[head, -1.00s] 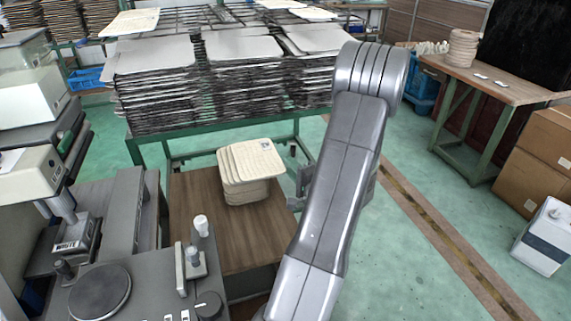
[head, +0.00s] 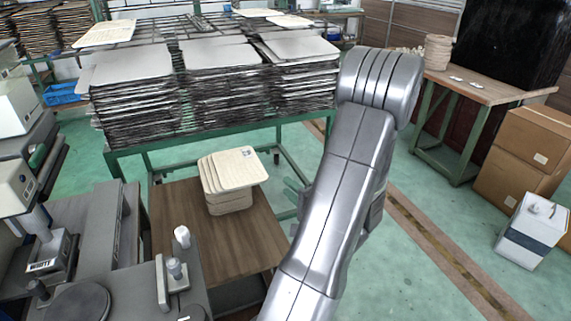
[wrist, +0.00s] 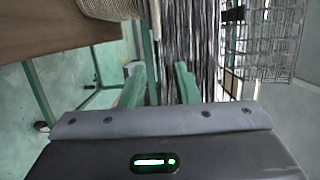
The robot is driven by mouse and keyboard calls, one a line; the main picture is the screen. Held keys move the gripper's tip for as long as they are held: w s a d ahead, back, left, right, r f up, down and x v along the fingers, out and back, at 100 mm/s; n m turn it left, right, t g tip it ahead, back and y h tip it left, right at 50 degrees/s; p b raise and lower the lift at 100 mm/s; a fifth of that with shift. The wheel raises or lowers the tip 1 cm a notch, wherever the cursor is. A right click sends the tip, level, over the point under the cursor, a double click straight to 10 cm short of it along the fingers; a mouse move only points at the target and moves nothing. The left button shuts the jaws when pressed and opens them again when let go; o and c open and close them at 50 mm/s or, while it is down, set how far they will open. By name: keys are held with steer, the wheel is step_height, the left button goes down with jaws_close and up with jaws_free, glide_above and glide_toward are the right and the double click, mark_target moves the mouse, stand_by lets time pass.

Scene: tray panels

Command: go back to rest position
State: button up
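My arm (head: 340,200) rises through the middle of the head view and bends over at its top joint. My gripper is mostly hidden behind the arm there; greenish finger parts (head: 293,190) show at its left edge. In the wrist view two green fingers stand apart with nothing held in the gap of my gripper (wrist: 160,82). A stack of cream tray panels (head: 230,180) sits on a brown wooden-topped table (head: 175,225), left of the gripper and apart from it. Part of the stack also shows at the top of the wrist view (wrist: 108,9).
A green-framed rack (head: 215,143) with tall piles of grey trays (head: 225,88) stands behind the table. Grey machine equipment (head: 90,235) is at the left. A side table (head: 485,85), cardboard boxes (head: 530,150) and a white container (head: 532,230) are at the right. Green floor (head: 420,270) lies open right of my arm.

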steer(key=p+x, duration=0.1)
steer(key=x, duration=1.1)
steer(key=shift+r+p, duration=0.35)
steer(key=shift+p, duration=0.05)
